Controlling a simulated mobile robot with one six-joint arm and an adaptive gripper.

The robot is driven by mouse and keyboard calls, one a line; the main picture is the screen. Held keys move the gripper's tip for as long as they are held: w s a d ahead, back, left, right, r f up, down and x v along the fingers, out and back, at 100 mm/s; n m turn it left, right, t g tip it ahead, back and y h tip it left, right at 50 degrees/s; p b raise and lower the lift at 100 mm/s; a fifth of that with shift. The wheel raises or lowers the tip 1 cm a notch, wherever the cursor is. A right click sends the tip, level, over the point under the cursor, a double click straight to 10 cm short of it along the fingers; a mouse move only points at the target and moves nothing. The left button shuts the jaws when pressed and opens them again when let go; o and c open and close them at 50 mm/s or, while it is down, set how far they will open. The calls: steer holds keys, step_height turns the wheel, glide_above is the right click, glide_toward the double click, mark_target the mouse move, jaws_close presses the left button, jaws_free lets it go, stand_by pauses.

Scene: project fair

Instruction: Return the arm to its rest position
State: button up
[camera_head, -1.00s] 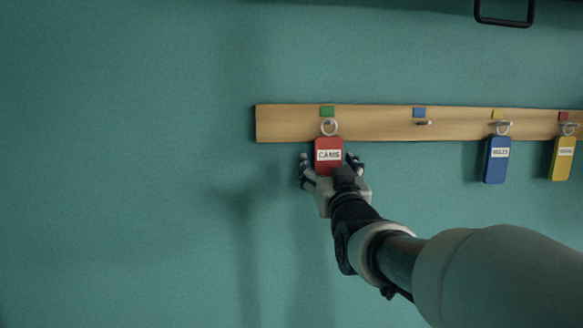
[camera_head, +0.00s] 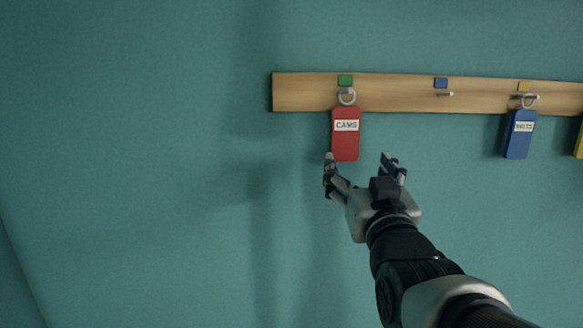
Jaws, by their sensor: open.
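My gripper (camera_head: 359,164) is open and empty in the head view. Its two fingers are spread just below the lower end of a red tag (camera_head: 345,145) labelled CAMS. The tag hangs by a metal ring from the peg under the green square (camera_head: 345,80). The left fingertip appears close to the tag's bottom edge; I cannot tell whether it touches. My arm reaches up from the lower right corner.
A wooden peg rail (camera_head: 400,95) runs along the teal wall. An empty peg (camera_head: 445,94) sits under a blue square. A blue tag (camera_head: 520,140) hangs to its right, and part of a yellow tag (camera_head: 579,140) shows at the edge. The wall at left is clear.

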steer(key=s+f+g+b, duration=0.4)
steer(key=f+b, duration=0.2)
steer(key=f, duration=0.9)
steer(key=s+f+g+b, duration=1)
steer(key=s+f, duration=1.3)
steer(key=f, duration=0.5)
steer(key=shift+s+g, duration=0.25)
steer(key=shift+g, duration=0.45)
steer(key=shift+d, duration=0.15)
